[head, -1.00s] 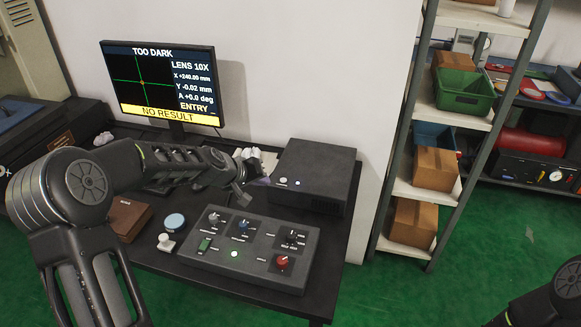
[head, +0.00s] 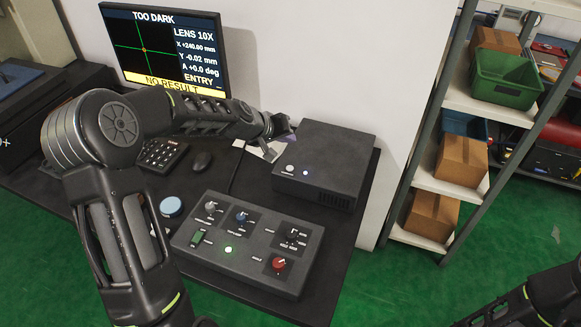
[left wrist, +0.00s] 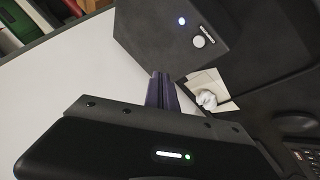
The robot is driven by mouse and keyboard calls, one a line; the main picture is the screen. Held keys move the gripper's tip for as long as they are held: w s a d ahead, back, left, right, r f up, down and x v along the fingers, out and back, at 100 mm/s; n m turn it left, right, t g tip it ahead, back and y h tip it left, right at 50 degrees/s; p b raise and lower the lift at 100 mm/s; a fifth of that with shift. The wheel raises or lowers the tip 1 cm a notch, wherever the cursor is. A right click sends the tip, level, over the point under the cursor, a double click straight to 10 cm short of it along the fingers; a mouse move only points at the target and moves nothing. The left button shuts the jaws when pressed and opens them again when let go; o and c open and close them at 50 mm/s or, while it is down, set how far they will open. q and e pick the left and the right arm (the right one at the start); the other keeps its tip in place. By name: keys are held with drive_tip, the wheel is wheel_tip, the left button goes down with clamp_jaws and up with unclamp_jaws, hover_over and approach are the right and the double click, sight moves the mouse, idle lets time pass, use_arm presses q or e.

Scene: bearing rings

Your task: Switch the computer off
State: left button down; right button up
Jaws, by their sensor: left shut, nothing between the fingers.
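The computer is a dark box (head: 335,150) at the back right of the desk in the head view. Its front has a round white button (head: 290,168) beside a small lit light (head: 306,173). The left wrist view shows the same button (left wrist: 198,41) and the bluish-white lit light (left wrist: 182,20). My left gripper (head: 282,127) is beside the box's left end, toward the wall, apart from the button. In the left wrist view its fingertips (left wrist: 160,88) are together and empty. My right gripper is out of view; only part of that arm shows at the lower right.
A monitor (head: 168,50) reads TOO DARK and NO RESULT. A control panel (head: 245,250) with knobs and a lit green light stands in front of the computer. A keyboard (head: 162,154) and mouse (head: 202,161) lie to the left. A shelf rack (head: 435,130) stands to the right.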

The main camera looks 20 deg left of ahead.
use_arm(q)
drive_tip(key=b, duration=0.6)
hover_over(288, 170)
wheel_tip(288, 170, down, 8)
drive_tip(key=shift+r, duration=0.15)
drive_tip(key=shift+f+b, duration=0.4)
drive_tip(key=shift+f, duration=0.05)
idle(1.3)
drive_tip(key=shift+f+b, duration=0.45)
drive_tip(key=shift+b, duration=0.2)
drive_tip(key=shift+f+b, duration=0.3)
drive_tip(key=shift+b, duration=0.2)
idle(0.4)
drive_tip(key=shift+r, duration=0.1)
idle(0.3)
drive_tip(key=shift+r+p, duration=0.4)
drive_tip(key=shift+r, duration=0.25)
